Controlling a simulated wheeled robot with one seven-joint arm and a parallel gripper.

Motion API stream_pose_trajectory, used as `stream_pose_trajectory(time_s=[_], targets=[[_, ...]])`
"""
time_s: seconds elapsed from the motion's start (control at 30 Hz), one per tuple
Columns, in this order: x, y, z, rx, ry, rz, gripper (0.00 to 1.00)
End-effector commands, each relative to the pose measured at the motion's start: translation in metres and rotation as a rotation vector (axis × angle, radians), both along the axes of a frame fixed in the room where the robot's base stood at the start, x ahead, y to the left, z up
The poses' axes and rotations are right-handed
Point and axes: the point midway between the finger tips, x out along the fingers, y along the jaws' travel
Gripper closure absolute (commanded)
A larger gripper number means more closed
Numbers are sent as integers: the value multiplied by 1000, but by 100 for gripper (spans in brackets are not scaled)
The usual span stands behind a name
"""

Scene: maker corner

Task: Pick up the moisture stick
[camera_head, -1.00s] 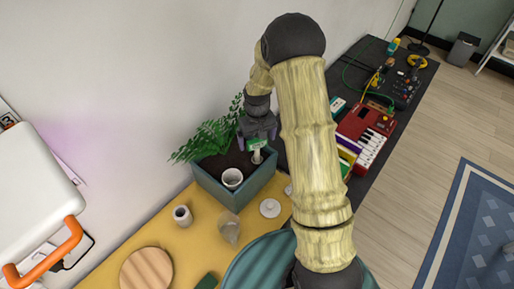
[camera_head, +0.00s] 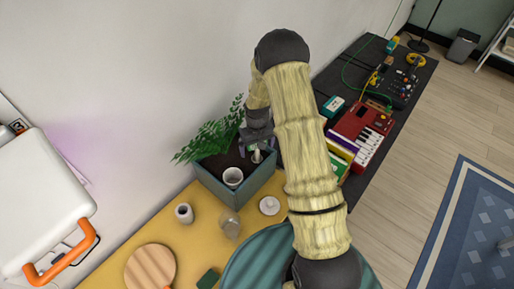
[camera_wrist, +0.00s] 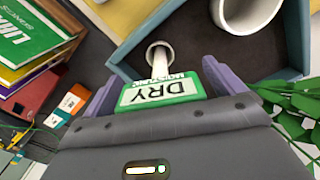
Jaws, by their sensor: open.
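The moisture stick (camera_wrist: 158,90) has a green-edged white head reading DRY and a pale stem. Its stem stands in a small round white holder or collar (camera_wrist: 150,50) inside the teal planter box (camera_head: 228,193); I cannot tell how deep it goes. In the head view only the pale lower part of the stick (camera_head: 257,156) shows, below my gripper (camera_head: 256,146). In the wrist view my gripper (camera_wrist: 163,84) is open, with one purple finger on each side of the stick's head. A gap shows by the right finger; contact on the left is unclear.
A white cup (camera_head: 233,177) and a leafy green plant (camera_head: 208,141) share the planter, close to the stick. A white wall stands behind. Books (camera_wrist: 30,35) and a red keyboard (camera_head: 361,129) lie to one side. A glass (camera_head: 229,228) stands in front on the yellow table.

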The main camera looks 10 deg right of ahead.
Motion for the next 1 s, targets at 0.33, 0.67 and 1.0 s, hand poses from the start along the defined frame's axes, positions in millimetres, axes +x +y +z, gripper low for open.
stream_pose_trajectory(time_s=[0.33, 0.67, 1.0], targets=[[0, 0, 0, 0, 0, 0, 5], [0, 1, 0, 1, 0, 2, 54], [1, 0, 4, 0, -1, -1, 57]])
